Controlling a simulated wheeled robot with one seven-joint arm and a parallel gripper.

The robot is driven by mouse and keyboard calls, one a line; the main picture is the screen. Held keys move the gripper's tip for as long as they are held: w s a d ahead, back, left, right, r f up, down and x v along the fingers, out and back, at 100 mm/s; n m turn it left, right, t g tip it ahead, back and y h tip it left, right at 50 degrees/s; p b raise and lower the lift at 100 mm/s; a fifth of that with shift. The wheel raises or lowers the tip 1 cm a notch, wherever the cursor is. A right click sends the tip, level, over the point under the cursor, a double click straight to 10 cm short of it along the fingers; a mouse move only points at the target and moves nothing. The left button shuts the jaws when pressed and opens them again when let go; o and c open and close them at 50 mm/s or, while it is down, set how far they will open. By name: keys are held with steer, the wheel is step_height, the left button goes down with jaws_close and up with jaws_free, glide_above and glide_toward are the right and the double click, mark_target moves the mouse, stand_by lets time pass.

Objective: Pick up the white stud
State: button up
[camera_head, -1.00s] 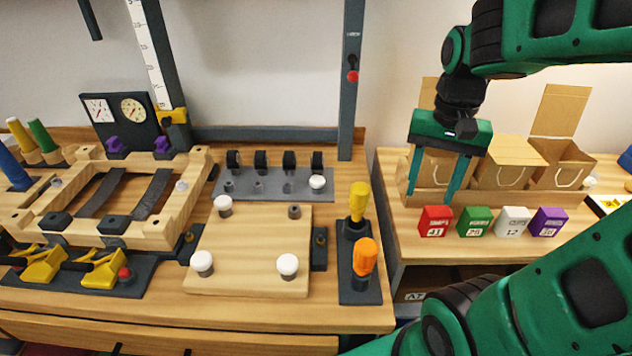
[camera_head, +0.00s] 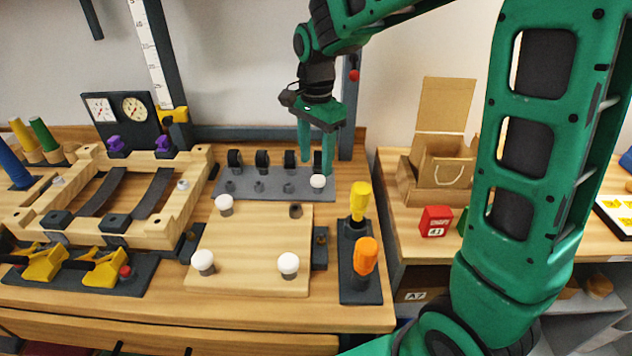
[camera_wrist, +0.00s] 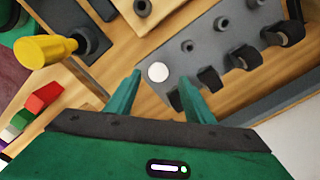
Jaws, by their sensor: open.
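A white stud (camera_head: 318,181) with a round cap stands at the right end of the grey rack plate (camera_head: 262,186); it also shows in the wrist view (camera_wrist: 158,72). My gripper (camera_head: 316,172) is open and empty, pointing down just above and behind this stud. In the wrist view the stud lies between and a little beyond the two fingertips (camera_wrist: 165,80). Three more white studs stand on the wooden board, at its back left (camera_head: 224,204), front left (camera_head: 203,262) and front right (camera_head: 288,264).
A yellow-handled tool (camera_head: 359,203) and an orange-handled tool (camera_head: 365,257) stand right of the board. Black clips (camera_head: 262,160) line the rack's back edge. A grey upright post (camera_head: 351,80) rises behind. A red block (camera_head: 435,221) and cardboard box (camera_head: 444,165) are on the right counter.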

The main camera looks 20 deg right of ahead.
mark_target(317, 178)
steer(key=shift+d+f, duration=0.2)
steer(key=shift+f, duration=3.2)
steer(key=c, duration=1)
